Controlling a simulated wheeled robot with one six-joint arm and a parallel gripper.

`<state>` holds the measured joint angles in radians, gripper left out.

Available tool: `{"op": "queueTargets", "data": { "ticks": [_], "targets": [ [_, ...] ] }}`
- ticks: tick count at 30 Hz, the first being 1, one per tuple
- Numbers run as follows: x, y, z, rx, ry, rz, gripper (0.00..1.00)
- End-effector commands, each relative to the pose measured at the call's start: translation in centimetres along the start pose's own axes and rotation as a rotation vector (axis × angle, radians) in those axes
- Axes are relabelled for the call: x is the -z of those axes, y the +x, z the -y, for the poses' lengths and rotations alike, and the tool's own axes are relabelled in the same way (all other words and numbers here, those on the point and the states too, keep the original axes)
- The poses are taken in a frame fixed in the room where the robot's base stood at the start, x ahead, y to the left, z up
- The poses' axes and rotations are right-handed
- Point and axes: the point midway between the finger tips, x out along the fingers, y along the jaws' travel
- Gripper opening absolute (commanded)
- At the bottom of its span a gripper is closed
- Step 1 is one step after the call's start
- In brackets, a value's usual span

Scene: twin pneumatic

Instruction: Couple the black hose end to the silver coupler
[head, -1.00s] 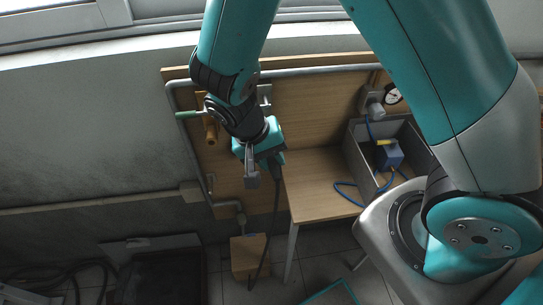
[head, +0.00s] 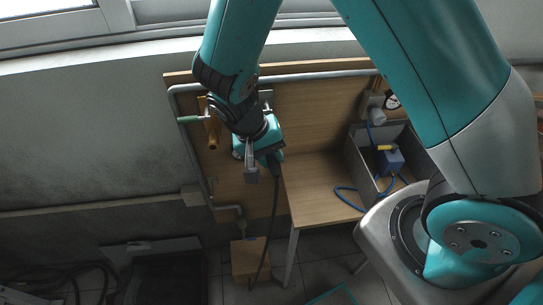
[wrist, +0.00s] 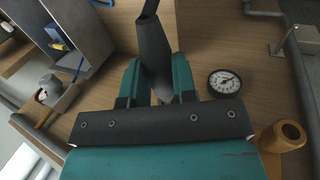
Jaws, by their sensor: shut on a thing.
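My gripper (head: 262,166) is in front of the wooden board, in the left half of the head view. In the wrist view its teal fingers (wrist: 158,84) are shut on the black hose end (wrist: 153,48). The black hose (head: 275,205) hangs from the gripper towards the floor in the head view. A small pale tip shows between the fingers in the wrist view, but I cannot tell what it belongs to. I cannot make out the silver coupler with certainty; my arm and gripper cover part of the board.
A round gauge (wrist: 225,82) is on the board beside the gripper. A tan hollow cylinder (wrist: 282,136) stands out close to the gripper's right corner. Grey pipe (head: 300,72) runs along the board. A grey bin (head: 362,165) holds a blue block (head: 389,158) on the wooden table (head: 315,190).

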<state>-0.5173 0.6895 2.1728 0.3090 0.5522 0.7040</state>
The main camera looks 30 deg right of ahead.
Motion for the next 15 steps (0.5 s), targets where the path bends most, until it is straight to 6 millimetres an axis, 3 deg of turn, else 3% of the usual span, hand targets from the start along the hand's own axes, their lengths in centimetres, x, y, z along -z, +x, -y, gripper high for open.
{"op": "queueTargets", "data": {
  "ticks": [14, 15],
  "targets": [
    [1.2, 0.0, 0.0, 0.0, 0.001, 0.0, 0.0],
    [1.3, 0.0, 0.0, 0.0, 0.001, -0.001, 0.28]
  ]
}}
